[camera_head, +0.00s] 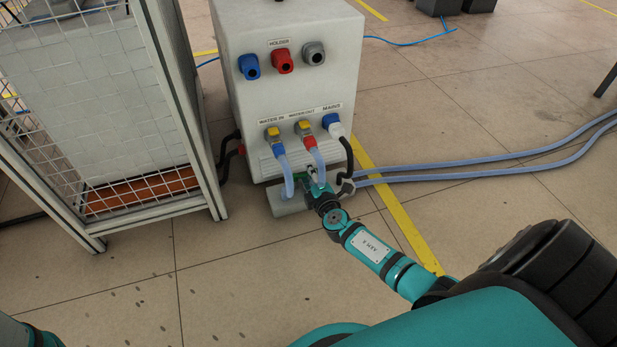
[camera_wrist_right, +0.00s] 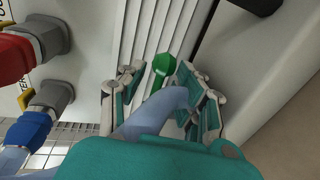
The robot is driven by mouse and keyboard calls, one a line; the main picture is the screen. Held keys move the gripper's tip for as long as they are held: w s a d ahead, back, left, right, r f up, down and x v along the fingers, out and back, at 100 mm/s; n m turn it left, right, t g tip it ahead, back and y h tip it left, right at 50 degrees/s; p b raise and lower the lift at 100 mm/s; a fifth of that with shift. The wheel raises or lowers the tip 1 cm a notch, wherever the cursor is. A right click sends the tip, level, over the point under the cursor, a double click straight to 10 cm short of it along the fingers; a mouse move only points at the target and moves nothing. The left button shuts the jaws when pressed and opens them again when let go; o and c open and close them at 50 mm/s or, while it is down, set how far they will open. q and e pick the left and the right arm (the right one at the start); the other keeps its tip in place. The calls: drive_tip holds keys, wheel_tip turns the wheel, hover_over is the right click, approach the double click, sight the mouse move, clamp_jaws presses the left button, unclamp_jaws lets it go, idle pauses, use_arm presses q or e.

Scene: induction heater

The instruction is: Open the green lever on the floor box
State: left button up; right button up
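The floor box (camera_head: 288,203) is a small grey block on the floor at the foot of the white cabinet. The green lever (camera_wrist_right: 162,65) shows as a small bright green piece in the right wrist view. My right gripper (camera_head: 314,177) is at the floor box, close to the cabinet front. In the wrist view the right gripper (camera_wrist_right: 158,72) has its fingers apart, with the green lever between or just beyond the tips. A light blue hose (camera_wrist_right: 160,112) runs between the fingers and hides part of the scene. My left gripper is not in view.
The white cabinet (camera_head: 290,95) carries blue, red and grey holders and water connectors with hoses. A wire-mesh cage (camera_head: 100,110) stands close on the left. Two blue hoses (camera_head: 480,163) cross the floor to the right. The front floor is clear.

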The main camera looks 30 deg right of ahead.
drive_tip(key=shift+w+d+f, duration=0.1)
drive_tip(key=shift+w, duration=0.45)
clamp_jaws()
